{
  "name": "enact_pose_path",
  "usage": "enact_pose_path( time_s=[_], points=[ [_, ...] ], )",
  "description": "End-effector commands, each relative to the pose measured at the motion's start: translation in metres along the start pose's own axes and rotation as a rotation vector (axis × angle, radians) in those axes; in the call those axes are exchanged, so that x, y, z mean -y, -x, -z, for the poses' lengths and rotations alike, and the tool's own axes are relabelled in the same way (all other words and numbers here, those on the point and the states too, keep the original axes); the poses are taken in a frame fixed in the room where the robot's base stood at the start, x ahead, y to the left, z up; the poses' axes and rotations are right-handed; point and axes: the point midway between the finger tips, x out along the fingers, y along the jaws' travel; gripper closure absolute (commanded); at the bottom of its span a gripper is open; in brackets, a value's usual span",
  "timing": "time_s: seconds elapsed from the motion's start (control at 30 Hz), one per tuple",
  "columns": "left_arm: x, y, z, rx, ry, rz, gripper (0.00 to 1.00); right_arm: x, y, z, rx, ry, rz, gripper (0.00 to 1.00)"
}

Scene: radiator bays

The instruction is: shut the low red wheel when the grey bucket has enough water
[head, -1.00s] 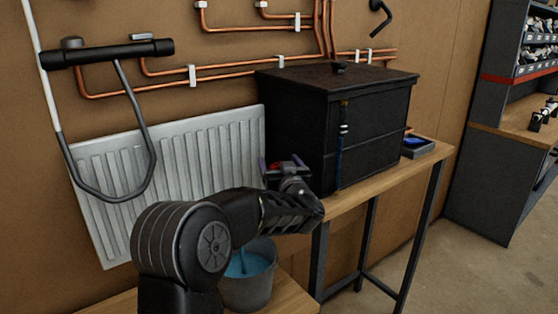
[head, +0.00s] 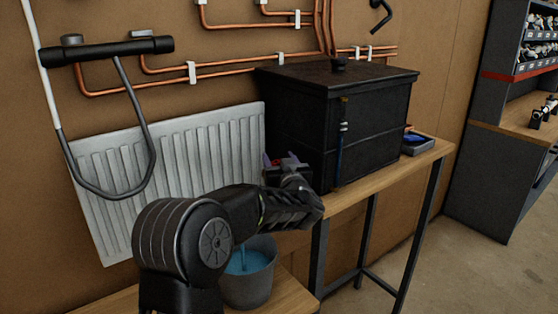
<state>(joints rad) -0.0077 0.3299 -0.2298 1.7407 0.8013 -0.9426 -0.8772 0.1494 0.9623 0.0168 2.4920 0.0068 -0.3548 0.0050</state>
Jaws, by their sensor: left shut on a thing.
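The grey bucket (head: 248,287) stands on a low wooden surface below the radiator. Blue water (head: 250,262) shows inside it, and a thin blue stream falls into it. The upper left of the bucket is behind my arm. My left gripper (head: 282,164) is beside the black tank's left side, shut on the red wheel (head: 290,160). My right gripper is not in view.
A black tank (head: 365,125) with a sight tube (head: 342,140) stands on a wooden bench (head: 372,182). A white radiator (head: 185,165) and copper pipes (head: 225,67) are on the wall. A small tray (head: 418,145) lies right of the tank. Floor is clear at right.

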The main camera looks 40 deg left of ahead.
Motion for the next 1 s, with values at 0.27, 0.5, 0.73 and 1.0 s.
enact_pose_path(
  time_s=[0.27, 0.5, 0.73, 1.0],
  points=[
    [0.0, -0.001, -0.003, -0.003, 0.002, -0.052, 0.87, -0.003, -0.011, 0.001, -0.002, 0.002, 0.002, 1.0],
    [-0.006, 0.0, -0.008, -0.008, 0.007, -0.267, 0.87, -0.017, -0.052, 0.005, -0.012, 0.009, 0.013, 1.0],
    [-0.01, 0.002, -0.002, -0.004, 0.002, -0.379, 0.87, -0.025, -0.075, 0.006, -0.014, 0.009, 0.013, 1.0],
    [-0.011, 0.002, 0.001, 0.0, 0.0, -0.388, 0.86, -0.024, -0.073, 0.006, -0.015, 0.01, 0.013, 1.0]
  ],
)
